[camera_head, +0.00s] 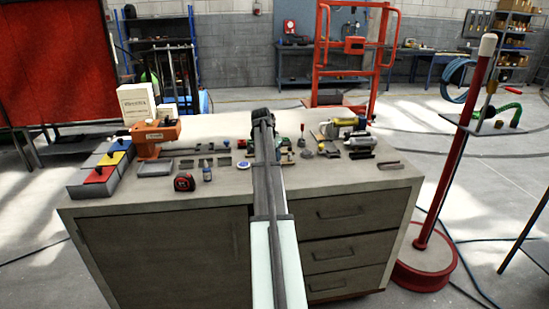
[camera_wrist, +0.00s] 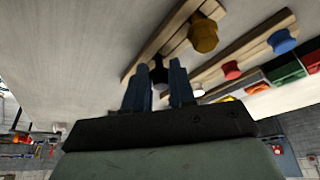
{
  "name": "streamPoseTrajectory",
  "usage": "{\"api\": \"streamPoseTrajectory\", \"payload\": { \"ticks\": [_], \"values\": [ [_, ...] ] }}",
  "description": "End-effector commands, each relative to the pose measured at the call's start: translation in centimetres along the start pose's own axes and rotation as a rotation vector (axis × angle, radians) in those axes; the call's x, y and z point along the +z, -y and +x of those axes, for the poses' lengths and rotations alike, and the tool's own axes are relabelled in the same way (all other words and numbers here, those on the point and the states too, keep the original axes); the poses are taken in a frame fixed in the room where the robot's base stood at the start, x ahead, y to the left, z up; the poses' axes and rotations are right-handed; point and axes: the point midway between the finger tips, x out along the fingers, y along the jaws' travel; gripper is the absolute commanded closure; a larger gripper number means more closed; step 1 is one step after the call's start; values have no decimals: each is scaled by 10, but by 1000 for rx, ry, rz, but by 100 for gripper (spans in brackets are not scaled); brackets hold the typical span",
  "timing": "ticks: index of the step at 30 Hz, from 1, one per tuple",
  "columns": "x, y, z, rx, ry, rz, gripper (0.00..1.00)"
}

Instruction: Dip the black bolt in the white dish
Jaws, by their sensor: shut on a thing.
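My gripper (camera_wrist: 160,68) has its two fingers closed on a black bolt (camera_wrist: 159,76) in the wrist view. The bolt's head shows between the fingertips, close to a wooden strip; whether it touches the strip is unclear. In the head view my arm reaches over the middle of the bench, and its dark end (camera_head: 262,118) hides the fingers and the bolt. A small round white dish (camera_head: 244,165) with a blue middle appears to lie on the bench left of my arm. I cannot tell it clearly in the wrist view.
Near the gripper in the wrist view are a yellow knob (camera_wrist: 203,34), a red one (camera_wrist: 231,70) and a blue one (camera_wrist: 282,41) on wooden strips. On the bench (camera_head: 330,198) stand a tape measure (camera_head: 184,182), a small bottle (camera_head: 207,174) and an orange machine (camera_head: 155,138). The front edge is mostly clear.

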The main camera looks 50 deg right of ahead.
Motion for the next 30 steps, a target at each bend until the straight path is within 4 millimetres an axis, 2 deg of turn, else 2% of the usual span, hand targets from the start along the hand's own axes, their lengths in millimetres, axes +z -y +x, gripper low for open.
{"api": "streamPoseTrajectory", "payload": {
  "ticks": [12, 16, 21, 26, 28, 30],
  "values": [
    [-27, 1, -62, -1, -1, 0, 100],
    [-33, 1, -77, -1, 0, 0, 100],
    [-37, 0, -86, -29, 32, 13, 100],
    [-37, -3, -83, -91, 102, 42, 100],
    [-34, -2, -78, -124, 137, 54, 100],
    [-24, 7, -74, -162, 175, 49, 100]
  ]
}}
